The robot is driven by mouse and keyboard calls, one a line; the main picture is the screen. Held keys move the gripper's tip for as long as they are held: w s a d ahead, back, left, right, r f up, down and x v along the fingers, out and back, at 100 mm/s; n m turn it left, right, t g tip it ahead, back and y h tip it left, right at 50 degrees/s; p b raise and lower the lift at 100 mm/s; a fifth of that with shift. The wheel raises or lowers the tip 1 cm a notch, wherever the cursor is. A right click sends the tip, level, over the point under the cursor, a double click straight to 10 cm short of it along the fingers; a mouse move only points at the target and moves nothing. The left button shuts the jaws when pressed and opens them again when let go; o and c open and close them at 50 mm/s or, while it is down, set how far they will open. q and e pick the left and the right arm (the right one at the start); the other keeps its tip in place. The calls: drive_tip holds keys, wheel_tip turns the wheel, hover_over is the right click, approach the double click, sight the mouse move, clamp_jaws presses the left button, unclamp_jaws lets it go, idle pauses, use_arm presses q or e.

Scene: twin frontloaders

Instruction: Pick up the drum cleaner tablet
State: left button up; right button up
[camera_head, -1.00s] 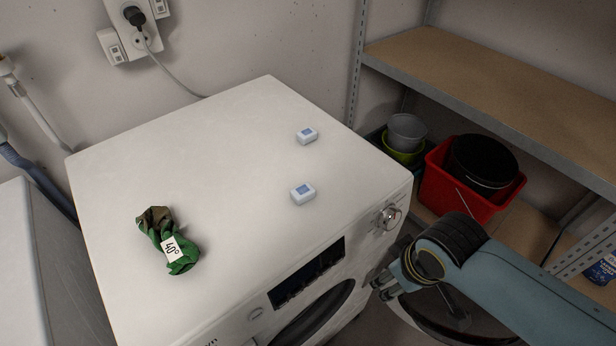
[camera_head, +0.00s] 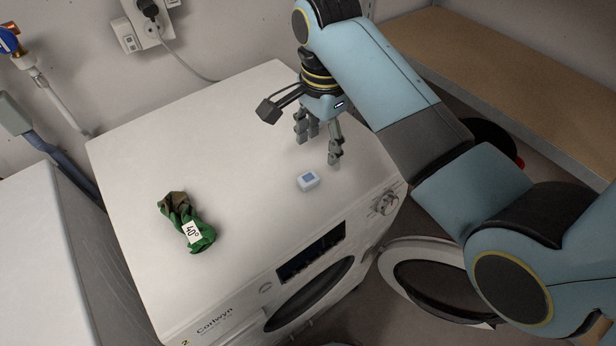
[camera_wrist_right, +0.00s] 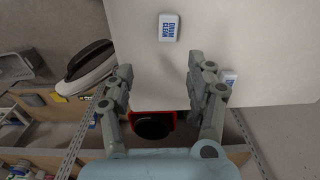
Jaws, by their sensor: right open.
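A small white tablet (camera_head: 308,181) with a blue label lies on the washing machine top (camera_head: 250,130), near its front right. In the right wrist view this tablet (camera_wrist_right: 168,28) appears to read "DRUM CLEAN" and lies beyond the fingertips. A second white tablet (camera_wrist_right: 230,77) with blue print is partly covered by a finger there; in the head view it is hidden behind my gripper. My right gripper (camera_head: 320,145) is open and empty above the machine top, behind the front tablet. Its spread fingers also show in the right wrist view (camera_wrist_right: 160,72). My left gripper is out of view.
A green and brown cloth (camera_head: 188,222) tagged 40° lies on the left of the top. The round door (camera_head: 440,280) hangs open at the front right. A shelf (camera_head: 520,85) stands to the right. A red bucket (camera_wrist_right: 135,114) is low behind the fingers.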

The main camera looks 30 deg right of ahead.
drive_tip(key=m, duration=0.1)
hover_over(313, 182)
drive_tip(key=f, duration=0.4)
drive_tip(key=shift+s+f, duration=0.2)
drive_tip(key=shift+f, duration=0.15)
drive_tip(key=f, duration=0.6)
drive_tip(key=shift+w, duration=0.3)
drive_tip(key=shift+r, duration=0.1)
drive_tip(key=c, duration=1.1)
